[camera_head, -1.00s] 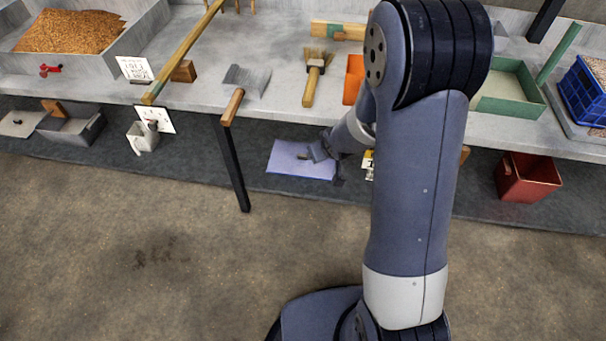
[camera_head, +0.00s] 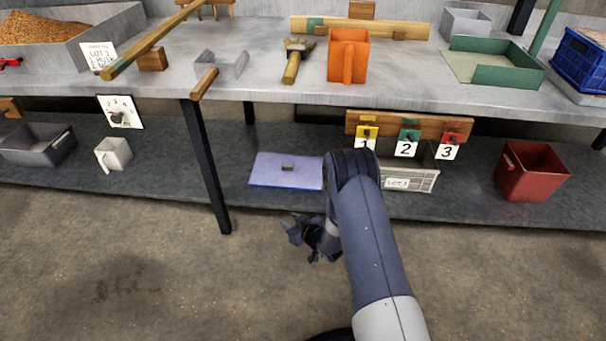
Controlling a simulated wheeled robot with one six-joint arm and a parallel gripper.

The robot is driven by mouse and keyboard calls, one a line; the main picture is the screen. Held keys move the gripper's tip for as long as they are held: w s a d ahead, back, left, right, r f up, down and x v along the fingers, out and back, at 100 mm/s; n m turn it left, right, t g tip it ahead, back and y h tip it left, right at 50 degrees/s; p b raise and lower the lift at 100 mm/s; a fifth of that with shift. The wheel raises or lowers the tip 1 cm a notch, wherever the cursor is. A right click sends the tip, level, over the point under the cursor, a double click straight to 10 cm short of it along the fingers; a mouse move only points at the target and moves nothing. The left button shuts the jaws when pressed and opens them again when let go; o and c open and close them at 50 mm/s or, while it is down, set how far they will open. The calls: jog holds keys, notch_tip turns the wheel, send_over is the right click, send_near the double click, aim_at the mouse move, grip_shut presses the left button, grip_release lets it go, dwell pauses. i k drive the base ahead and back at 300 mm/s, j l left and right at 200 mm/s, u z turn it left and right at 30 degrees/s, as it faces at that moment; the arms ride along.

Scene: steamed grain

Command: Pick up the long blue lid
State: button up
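The long blue lid (camera_head: 262,172) is a flat, pale blue-violet panel with a small brown handle (camera_head: 287,167) on top. It lies flat on the lower shelf, left of my arm. My gripper (camera_head: 296,233) is in front of the shelf, below and slightly right of the lid in the picture, apart from it. Its fingers point left and look spread, with nothing visible between them. The lid's right edge is close to my arm in the picture.
A grey crate (camera_head: 412,180) stands right of my arm under a wooden board with tags 1, 2, 3 (camera_head: 408,127). A red bin (camera_head: 532,172) is farther right. A black table leg (camera_head: 208,165) stands left of the lid. The upper shelf (camera_head: 300,86) overhangs the lower one.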

aim_at(297, 172)
jog(key=i+j+z, duration=0.1)
jog(key=j+z, duration=0.35)
jog(key=i+j+z, duration=0.1)
jog(key=j+z, duration=0.75)
jog(key=j, duration=0.5)
jog(key=k+j+z, duration=0.1)
jog(key=j, duration=0.4)
jog(key=k+j+z, duration=0.1)
jog(key=j, duration=0.4)
